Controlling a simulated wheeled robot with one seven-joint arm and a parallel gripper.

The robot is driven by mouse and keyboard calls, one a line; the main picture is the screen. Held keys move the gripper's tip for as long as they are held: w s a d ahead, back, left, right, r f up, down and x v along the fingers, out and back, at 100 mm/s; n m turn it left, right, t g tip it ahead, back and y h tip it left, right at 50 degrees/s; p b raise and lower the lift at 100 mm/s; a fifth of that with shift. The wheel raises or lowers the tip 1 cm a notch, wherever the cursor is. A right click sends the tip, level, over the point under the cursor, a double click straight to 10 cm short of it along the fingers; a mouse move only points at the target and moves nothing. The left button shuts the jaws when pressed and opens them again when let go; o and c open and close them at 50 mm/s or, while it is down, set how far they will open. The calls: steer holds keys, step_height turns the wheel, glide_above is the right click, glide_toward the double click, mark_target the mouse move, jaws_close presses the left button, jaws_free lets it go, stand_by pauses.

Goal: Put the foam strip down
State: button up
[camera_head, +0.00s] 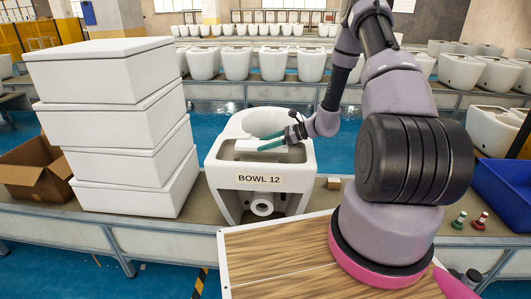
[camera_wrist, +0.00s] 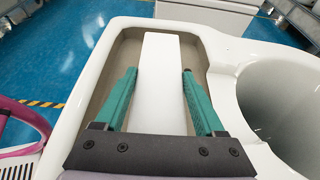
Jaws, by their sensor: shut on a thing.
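The foam strip (camera_wrist: 163,85) is a long white block between the green fingers of my gripper (camera_wrist: 158,88) in the wrist view. My gripper is shut on it. The strip lies along the rectangular recess in the back of the white toilet labelled BOWL 12. I cannot tell whether its underside touches the recess floor. In the head view the toilet (camera_head: 224,176) stands upright on the conveyor, and my gripper (camera_head: 268,145) reaches over its recess from the right. The strip's near end is hidden by the gripper body in the wrist view.
Several stacked white boxes (camera_head: 115,125) stand left of the toilet, with an open cardboard box (camera_head: 35,170) beyond them. A blue bin (camera_head: 503,188) is at the right. The round bowl opening (camera_wrist: 290,105) lies right of the recess. Rows of toilets (camera_head: 272,63) stand behind.

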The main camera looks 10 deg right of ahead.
mark_target(266, 157)
steer(key=shift+f, duration=1.9)
steer(key=o, duration=1.3)
steer(key=shift+f, duration=0.1)
